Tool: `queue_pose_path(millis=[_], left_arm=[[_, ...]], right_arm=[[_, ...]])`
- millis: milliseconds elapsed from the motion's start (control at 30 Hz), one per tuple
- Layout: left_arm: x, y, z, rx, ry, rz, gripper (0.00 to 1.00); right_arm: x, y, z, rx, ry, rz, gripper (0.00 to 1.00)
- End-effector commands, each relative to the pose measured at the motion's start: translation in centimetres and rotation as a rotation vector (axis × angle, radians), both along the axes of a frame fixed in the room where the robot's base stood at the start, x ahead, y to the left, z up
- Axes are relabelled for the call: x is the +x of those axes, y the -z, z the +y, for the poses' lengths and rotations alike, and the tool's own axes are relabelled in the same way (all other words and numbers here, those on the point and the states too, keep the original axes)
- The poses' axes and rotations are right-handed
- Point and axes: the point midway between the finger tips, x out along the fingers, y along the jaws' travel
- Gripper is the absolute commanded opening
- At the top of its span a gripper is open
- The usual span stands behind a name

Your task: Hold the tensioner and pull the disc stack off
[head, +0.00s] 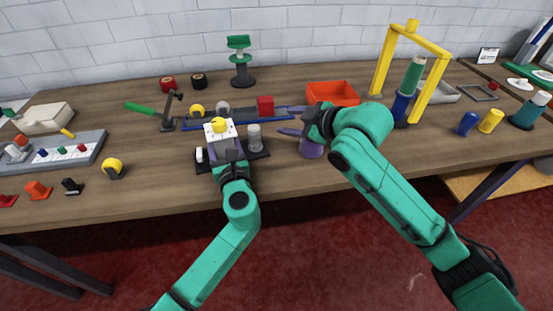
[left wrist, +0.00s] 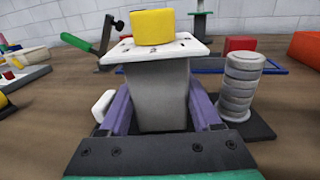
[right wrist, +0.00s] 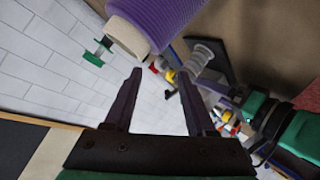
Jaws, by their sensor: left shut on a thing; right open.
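The tensioner (head: 221,130) is a grey block with a white top plate and a yellow knob (left wrist: 152,27). It stands on a dark base (left wrist: 255,129). My left gripper (left wrist: 160,118) is shut on the grey block, one purple finger on each side. The disc stack (head: 254,137) is a column of grey discs, upright on the same base just right of the tensioner; it also shows in the left wrist view (left wrist: 240,85). My right gripper (head: 288,121) is open and empty, right of the stack and apart from it. The right wrist view shows the stack (right wrist: 205,52) beyond its fingers (right wrist: 160,85).
A purple ribbed spool (head: 311,149) stands close under my right gripper. Behind lie a blue tray (head: 190,127), a red block (head: 265,106) and an orange bin (head: 333,93). A yellow frame (head: 445,75) stands to the right.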

Motion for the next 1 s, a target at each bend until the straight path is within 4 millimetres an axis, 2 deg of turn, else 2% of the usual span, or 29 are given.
queue_pose_path(millis=[33, 167, 233, 300, 400, 500, 600, 667, 767, 1000], left_arm=[[0.0, 0.1, 0.0, 0.001, 0.0, 0.001, 0.0], [0.0, 0.1, 0.0, 0.0, 0.0, 0.002, 0.0], [0.0, 0.1, 0.0, 0.0, 0.0, 0.002, 0.0], [0.0, 0.1, 0.0, 0.0, 0.0, 0.002, 0.0], [0.0, 0.1, 0.0, 0.0, 0.0, 0.002, 0.0], [0.0, 0.1, 0.0, 0.0, 0.0, 0.002, 0.0], [0.0, 0.1, 0.0, 0.0, 0.0, 0.002, 0.0], [0.0, 0.1, 0.0, 0.001, 0.0, 0.001, 0.0], [0.0, 0.1, 0.0, 0.001, 0.0, 0.001, 0.0], [0.0, 0.1, 0.0, 0.001, 0.0, 0.001, 0.0]], right_arm=[[0.3, 0.9, -0.4, -0.095, -0.029, -0.158, 0.56], [-0.1, 1.1, -1.2, -0.484, -0.128, -0.677, 0.56], [-1.4, 1.3, -1.2, -0.743, -0.191, -0.94, 0.56], [-3.1, 2.3, -1.3, -1.033, -0.271, -1.164, 0.56], [-6.0, 3.8, -0.6, -1.394, -0.401, -1.427, 0.56], [-8.2, 4.9, 0.4, -1.628, -0.504, -1.604, 0.56], [-9.3, 5.4, 1.0, -1.735, -0.553, -1.69, 0.56], [-9.1, 5.4, 1.3, -1.755, -0.559, -1.705, 0.56], [-7.9, 5.3, 2.2, -1.756, -0.556, -1.707, 0.56], [-3.4, 5.2, 5.7, -1.752, -0.554, -1.705, 0.56]])
